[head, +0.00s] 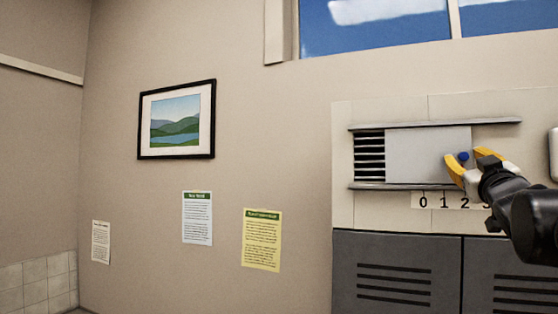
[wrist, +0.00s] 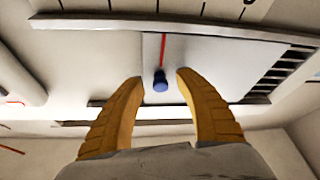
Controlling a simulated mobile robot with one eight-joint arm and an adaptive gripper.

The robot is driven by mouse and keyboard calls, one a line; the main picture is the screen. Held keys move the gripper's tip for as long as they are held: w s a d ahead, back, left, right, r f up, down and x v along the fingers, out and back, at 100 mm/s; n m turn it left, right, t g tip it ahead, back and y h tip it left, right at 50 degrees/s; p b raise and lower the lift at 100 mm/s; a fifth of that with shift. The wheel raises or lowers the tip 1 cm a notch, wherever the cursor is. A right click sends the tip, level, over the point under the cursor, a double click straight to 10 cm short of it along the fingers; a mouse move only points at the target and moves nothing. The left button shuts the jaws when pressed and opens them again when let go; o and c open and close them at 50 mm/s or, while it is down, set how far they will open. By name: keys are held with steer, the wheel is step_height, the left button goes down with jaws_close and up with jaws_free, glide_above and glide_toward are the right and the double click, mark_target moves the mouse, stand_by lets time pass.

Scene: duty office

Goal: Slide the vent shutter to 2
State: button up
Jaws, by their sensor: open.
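The vent shutter (head: 420,152) is a pale plate between two horizontal rails, and dark slats (head: 369,158) show to its left. Its blue knob (head: 462,157) sits near its right edge, roughly above the 2 on the number scale (head: 444,201). In the wrist view the shutter (wrist: 215,65) carries a red line that runs from the knob (wrist: 160,82) toward the scale ticks, near the third tick from the 0. My gripper (head: 467,161) is open, with yellow fingers on either side of the knob. The wrist view shows gaps between the gripper (wrist: 160,77) fingertips and the knob.
Grey lockers (head: 396,270) stand below the vent panel. A window (head: 375,25) is above. A framed picture (head: 176,120) and several notices, one of them yellow (head: 262,240), hang on the wall to the left. The rails (head: 435,124) extend right past the shutter.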

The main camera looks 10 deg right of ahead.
jaws_close()
